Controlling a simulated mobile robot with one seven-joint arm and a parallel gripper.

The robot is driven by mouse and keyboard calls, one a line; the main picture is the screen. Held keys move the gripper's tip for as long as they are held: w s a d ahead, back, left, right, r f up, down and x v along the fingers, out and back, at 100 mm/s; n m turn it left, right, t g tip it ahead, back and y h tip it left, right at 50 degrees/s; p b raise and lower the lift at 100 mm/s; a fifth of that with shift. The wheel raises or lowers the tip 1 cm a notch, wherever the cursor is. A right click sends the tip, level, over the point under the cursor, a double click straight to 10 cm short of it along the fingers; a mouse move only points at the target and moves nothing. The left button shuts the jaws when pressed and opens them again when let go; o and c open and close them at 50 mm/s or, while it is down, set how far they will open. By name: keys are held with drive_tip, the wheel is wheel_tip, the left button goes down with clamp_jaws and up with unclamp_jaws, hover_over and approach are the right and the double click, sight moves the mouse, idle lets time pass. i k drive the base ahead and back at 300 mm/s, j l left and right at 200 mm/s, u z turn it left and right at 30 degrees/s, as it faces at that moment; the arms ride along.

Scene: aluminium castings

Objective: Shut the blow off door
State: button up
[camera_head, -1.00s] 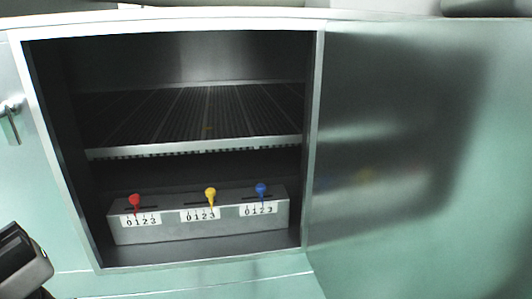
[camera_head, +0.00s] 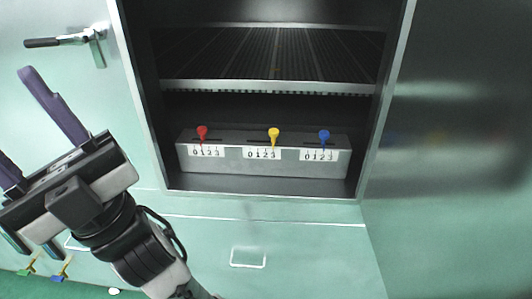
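The blow off door (camera_head: 455,140) stands wide open on the right of the head view, a shiny metal panel beside the right edge of the cabinet opening. Its far edge is outside the picture. The cabinet interior (camera_head: 270,110) is fully exposed, with a slotted grey shelf (camera_head: 270,87) inside. My gripper (camera_head: 14,120) is at the lower left, in front of the cabinet and well away from the door. Its two purple fingers are spread apart with nothing seen between them. The left finger is partly cut off by the picture edge.
A grey box (camera_head: 265,165) with red, yellow and blue levers stands in the cabinet bottom. A black-gripped handle (camera_head: 62,41) sits on the front, left of the opening. A drawer pull (camera_head: 248,262) is below. Small green and blue-yellow levers (camera_head: 60,272) show at lower left.

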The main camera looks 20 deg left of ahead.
sight(446, 207)
drive_tip(key=k+l+u, duration=0.2)
drive_tip(key=l, duration=0.25)
drive_tip(key=l+u, duration=0.15)
drive_tip(key=l, duration=0.35)
drive_tip(key=k+l+u, duration=0.2)
drive_tip(key=l, duration=0.2)
drive_tip(key=k+l+u, duration=0.2)
drive_tip(key=l, duration=0.25)
drive_tip(key=k+l+u, duration=0.15)
drive_tip(key=k+l+z, duration=0.3)
drive_tip(key=l, duration=0.2)
drive_tip(key=k+z, duration=0.15)
drive_tip(key=z, duration=0.35)
